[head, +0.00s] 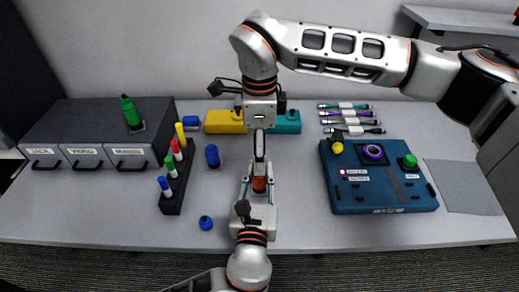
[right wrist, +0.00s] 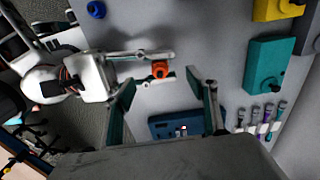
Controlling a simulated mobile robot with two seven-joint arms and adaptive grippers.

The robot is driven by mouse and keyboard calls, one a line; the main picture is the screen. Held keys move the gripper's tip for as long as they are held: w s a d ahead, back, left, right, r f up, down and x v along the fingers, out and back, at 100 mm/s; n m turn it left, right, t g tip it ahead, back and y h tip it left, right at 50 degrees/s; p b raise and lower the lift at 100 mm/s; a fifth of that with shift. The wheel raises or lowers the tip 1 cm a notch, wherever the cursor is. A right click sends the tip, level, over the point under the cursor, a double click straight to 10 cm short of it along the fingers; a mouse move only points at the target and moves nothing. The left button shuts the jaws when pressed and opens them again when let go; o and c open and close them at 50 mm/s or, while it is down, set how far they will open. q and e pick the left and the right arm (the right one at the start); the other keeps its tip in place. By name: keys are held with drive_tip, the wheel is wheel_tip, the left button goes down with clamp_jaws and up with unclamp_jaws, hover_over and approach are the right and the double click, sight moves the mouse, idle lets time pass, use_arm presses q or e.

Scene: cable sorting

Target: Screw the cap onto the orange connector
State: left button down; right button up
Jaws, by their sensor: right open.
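The orange connector (head: 259,185) stands upright between the fingertips of my left gripper (head: 258,178), above the table's front middle. In the right wrist view the orange connector (right wrist: 160,69) shows from above with a dark centre, between the left fingers (right wrist: 145,68). My right gripper (head: 260,155) points down just above and behind the connector. In its own wrist view its two fingers (right wrist: 165,95) are wide apart with nothing gripped. A small round blue piece (head: 206,223) lies on the table left of my left gripper; I cannot tell whether it is the cap.
A marker rack (head: 173,205), a blue cylinder (head: 212,156) and labelled drawers (head: 90,112) are at the left. Yellow (head: 224,122) and teal (head: 288,122) blocks stand behind. A blue panel (head: 375,195) and several cables (head: 345,106) are at the right.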

wheel_tip(320, 180, up, 12)
idle(0.5)
use_arm(q)
drive_tip(key=c, duration=1.7)
unclamp_jaws()
drive_tip(key=s, duration=0.8)
drive_tip(key=s+a, duration=0.1)
drive_tip(key=s, duration=0.3)
